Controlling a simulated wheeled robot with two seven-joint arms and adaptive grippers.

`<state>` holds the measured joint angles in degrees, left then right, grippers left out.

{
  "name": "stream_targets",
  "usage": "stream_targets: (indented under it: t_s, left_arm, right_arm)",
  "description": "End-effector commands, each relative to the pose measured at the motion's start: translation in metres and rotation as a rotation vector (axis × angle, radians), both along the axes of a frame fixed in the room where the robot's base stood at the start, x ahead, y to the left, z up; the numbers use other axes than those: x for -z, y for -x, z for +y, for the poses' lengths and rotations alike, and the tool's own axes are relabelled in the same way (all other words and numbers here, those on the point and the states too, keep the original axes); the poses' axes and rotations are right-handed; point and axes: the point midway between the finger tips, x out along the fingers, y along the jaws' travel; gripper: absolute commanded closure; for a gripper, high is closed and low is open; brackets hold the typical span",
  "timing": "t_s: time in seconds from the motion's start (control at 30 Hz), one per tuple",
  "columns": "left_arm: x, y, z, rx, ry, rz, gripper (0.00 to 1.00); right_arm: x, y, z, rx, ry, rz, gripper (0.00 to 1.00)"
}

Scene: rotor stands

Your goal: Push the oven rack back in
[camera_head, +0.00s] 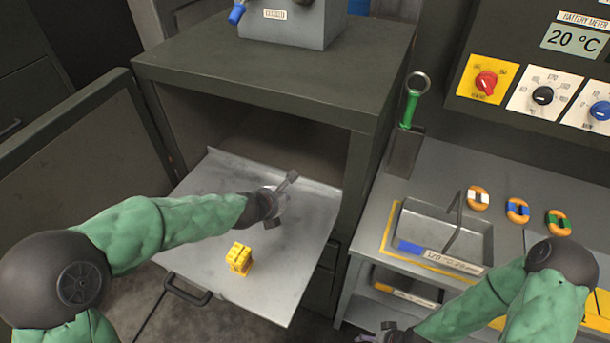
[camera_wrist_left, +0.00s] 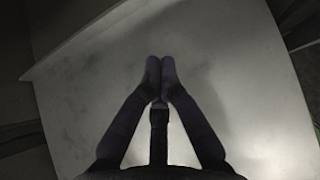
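The oven rack (camera_head: 300,270) is a flat grey metal sheet with a dark handle (camera_head: 188,292) near its front left. It sticks far out of the open oven (camera_head: 270,75), its back part inside the cavity. A small yellow block-like part (camera_head: 239,258) sits on it. My left gripper (camera_head: 286,190) is over the back part of the rack, near the oven opening. In the left wrist view its fingertips (camera_wrist_left: 161,70) are together with nothing between them, above the bare grey sheet. Contact with the rack is unclear. My right gripper (camera_head: 385,335) is at the bottom edge, partly cut off.
The oven door (camera_head: 70,180) stands open at the left. At the right, a bench holds a metal tray (camera_head: 440,230), several coloured ring-like parts (camera_head: 478,198) and a green-handled tool (camera_head: 410,108). A control panel (camera_head: 540,60) hangs above it.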

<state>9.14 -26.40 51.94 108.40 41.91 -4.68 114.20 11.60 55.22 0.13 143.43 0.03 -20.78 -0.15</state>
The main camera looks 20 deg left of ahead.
Motion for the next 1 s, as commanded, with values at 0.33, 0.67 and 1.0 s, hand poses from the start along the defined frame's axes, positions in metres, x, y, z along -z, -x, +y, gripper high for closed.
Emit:
stream_targets:
  t_s: [0.33,0.67,1.0]
  left_arm:
    - [0.037,-0.035,-0.004,0.001,0.000,0.003,1.00]
    - [0.069,-0.077,-0.007,0.001,0.000,0.002,1.00]
    - [0.066,-0.105,-0.008,0.000,0.000,0.001,1.00]
  right_arm:
    - [0.022,0.000,0.000,0.000,0.000,0.001,0.21]
    - [0.035,0.000,0.000,0.000,0.000,0.001,0.21]
    - [0.026,0.000,0.000,0.000,0.000,0.000,0.21]
